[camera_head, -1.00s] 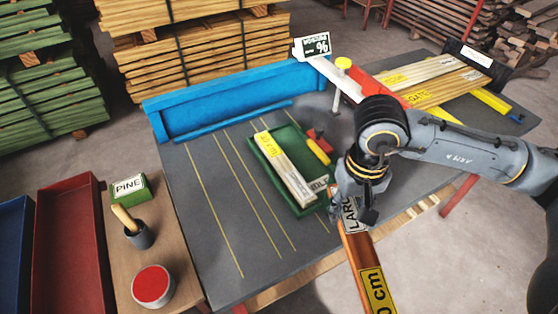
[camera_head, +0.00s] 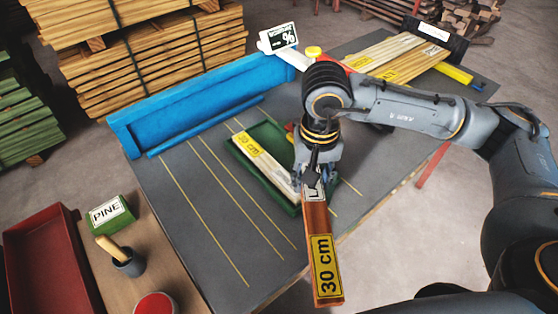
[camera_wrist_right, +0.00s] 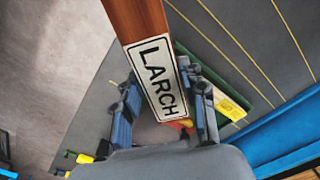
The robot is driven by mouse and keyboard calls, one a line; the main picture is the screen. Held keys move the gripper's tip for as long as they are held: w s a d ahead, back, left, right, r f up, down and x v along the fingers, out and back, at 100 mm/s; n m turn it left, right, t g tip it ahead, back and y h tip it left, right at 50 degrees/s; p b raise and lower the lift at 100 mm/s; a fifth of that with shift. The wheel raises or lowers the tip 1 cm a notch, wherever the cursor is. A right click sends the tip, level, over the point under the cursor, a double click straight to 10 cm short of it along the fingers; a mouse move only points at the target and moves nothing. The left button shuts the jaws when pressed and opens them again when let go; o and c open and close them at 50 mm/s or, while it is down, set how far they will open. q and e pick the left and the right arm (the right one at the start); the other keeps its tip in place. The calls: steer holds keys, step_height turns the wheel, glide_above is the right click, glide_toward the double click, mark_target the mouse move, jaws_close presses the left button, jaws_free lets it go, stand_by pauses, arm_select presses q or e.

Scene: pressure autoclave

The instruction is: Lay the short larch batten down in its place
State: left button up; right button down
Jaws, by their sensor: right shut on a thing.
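The short larch batten (camera_head: 321,247) is reddish brown, with a yellow "30 cm" label and a white label partly hidden by the gripper. My right gripper (camera_head: 314,180) is shut on its far end, and the batten reaches toward the front of the view. In the right wrist view the batten (camera_wrist_right: 138,18) with its white "LARCH" label passes between the fingers (camera_wrist_right: 160,110). The batten overlaps the table's front edge in view; its height above the table is hard to tell. My left gripper is not in view.
A green tray (camera_head: 236,157) holds a pale batten (camera_head: 262,157) labelled 30 cm. The grey table (camera_head: 185,215) has several yellow lines and a blue fence (camera_head: 190,97) behind. Longer pale battens (camera_head: 400,58) lie at the back right. A PINE block (camera_head: 107,213) stands on the side table.

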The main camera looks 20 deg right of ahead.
steer(key=shift+w+m, duration=0.45)
steer(key=shift+m, duration=0.05)
steer(key=w+d+r+m+b, duration=0.1)
steer(key=w+d+m, duration=0.2)
steer(key=w+m, duration=0.75)
steer(key=w+d+r+m+b, duration=0.2)
steer(key=w+d+m, duration=0.2)
steer(key=m, duration=1.3)
steer(key=f+p, duration=0.1)
steer(key=f, duration=0.4)
steer(key=f+p, duration=0.1)
steer(key=f, duration=0.5)
steer(key=f+p, duration=0.1)
steer(key=f, duration=0.5)
steer(key=shift+s+a+f, duration=0.15)
steer(key=shift+s+a, duration=0.05)
steer(key=shift+s, duration=0.05)
steer(key=shift+f, duration=0.15)
steer(key=shift+f, duration=0.1)
steer(key=c, duration=1)
jaws_free()
steer(key=shift+c, duration=0.2)
